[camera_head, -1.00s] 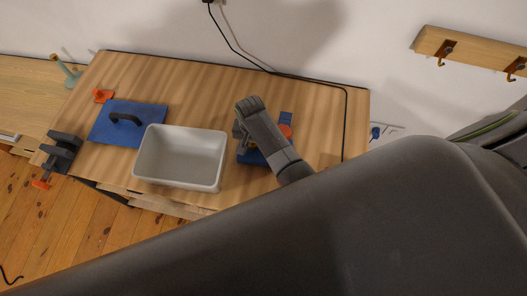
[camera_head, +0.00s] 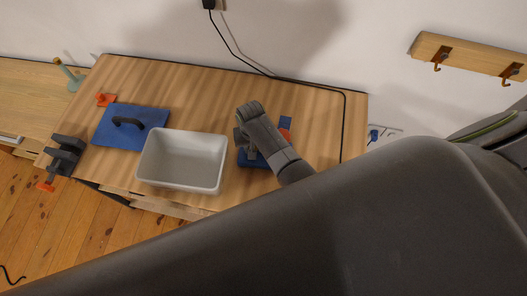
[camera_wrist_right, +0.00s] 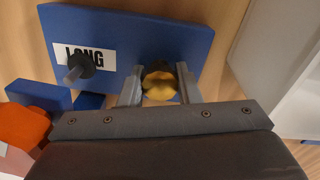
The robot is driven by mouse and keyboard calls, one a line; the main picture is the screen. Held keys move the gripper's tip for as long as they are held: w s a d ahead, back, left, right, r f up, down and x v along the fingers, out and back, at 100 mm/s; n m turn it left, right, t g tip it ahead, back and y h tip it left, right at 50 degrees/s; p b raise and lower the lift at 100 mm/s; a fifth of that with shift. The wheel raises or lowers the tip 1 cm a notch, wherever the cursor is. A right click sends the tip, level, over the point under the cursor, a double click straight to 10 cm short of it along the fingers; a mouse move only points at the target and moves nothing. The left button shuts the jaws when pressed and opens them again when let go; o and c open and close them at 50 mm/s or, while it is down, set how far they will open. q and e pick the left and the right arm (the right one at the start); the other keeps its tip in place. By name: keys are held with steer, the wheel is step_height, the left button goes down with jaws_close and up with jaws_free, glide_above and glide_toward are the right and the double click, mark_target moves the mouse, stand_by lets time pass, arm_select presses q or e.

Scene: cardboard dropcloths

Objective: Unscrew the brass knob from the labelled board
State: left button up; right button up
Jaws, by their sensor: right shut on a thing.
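The blue labelled board (camera_wrist_right: 190,35) lies on the wooden bench. The brass knob (camera_wrist_right: 159,88) is at the board's near edge in the right wrist view, with one finger on each side. My right gripper (camera_wrist_right: 159,72) is shut on the knob. In the head view my right gripper (camera_head: 245,145) is over the board (camera_head: 286,122), and the wrist hides most of both. My left gripper is out of view.
A white bin (camera_head: 150,180) stands left of the right gripper. Further left are a blue panel with a black handle (camera_head: 105,135), an orange piece (camera_head: 106,99) and a dark clamp (camera_head: 66,155) at the bench edge. A black cable (camera_head: 345,120) runs along the bench's back right.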

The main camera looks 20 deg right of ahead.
steer(key=n, duration=0.3)
stand_by(0.4)
steer(key=shift+n, duration=0.6)
steer(key=n, duration=0.4)
steer(key=shift+n, duration=0.9)
steer(key=n, duration=0.5)
steer(key=shift+s+f+n, duration=0.1)
steer(key=shift+n, duration=0.3)
